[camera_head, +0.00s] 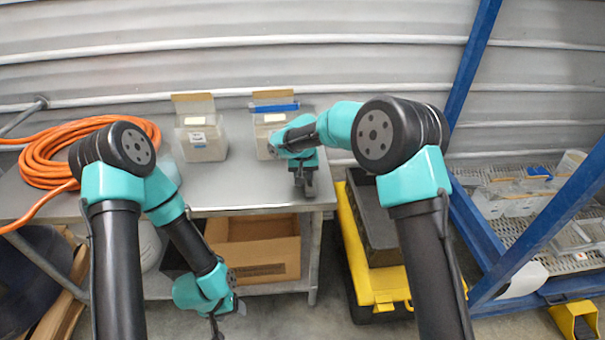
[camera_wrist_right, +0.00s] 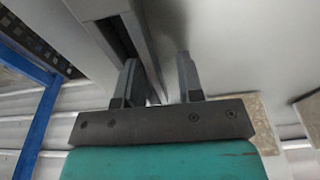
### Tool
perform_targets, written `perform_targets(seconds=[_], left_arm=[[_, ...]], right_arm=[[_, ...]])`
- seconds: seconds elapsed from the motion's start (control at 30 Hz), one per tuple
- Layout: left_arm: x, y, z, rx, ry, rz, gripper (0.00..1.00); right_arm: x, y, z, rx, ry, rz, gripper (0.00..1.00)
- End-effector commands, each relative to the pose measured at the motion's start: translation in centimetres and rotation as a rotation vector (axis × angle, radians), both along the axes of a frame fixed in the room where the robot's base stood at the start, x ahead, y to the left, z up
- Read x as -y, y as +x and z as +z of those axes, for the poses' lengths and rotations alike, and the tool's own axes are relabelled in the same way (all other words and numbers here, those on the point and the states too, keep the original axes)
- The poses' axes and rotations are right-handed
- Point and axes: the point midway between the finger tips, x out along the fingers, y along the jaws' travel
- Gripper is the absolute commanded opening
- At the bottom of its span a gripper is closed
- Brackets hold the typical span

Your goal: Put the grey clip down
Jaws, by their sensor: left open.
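I cannot make out the grey clip in either view. My right gripper (camera_head: 305,185) is near the right front corner of the metal table (camera_head: 245,190). In the right wrist view its two grey fingers (camera_wrist_right: 157,75) stand apart, with the table edge showing past them and nothing clearly held. My left gripper (camera_head: 228,316) hangs low in front of the table, below the tabletop. It is open, and I see nothing in it.
Two clear bins, one on the left (camera_head: 201,142) and one with a blue strip (camera_head: 266,126), stand at the table's back. An orange hose (camera_head: 55,155) lies left. A cardboard box (camera_head: 255,250) is below. A yellow cart (camera_head: 375,290) and blue rack (camera_head: 475,220) stand right.

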Motion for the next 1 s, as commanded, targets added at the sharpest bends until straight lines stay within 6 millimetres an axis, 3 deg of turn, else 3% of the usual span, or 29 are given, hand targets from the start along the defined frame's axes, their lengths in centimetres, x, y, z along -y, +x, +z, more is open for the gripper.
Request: perform_targets(seconds=[0.37,1.0], left_arm=[[0.0,0.0,0.0,0.000,0.000,0.000,0.65],[0.0,0.0,0.0,0.000,0.000,0.000,0.65]], right_arm=[[0.0,-0.1,0.9,0.002,0.001,0.000,0.34],[0.2,-1.6,11.1,0.002,0.000,-0.001,0.34]])
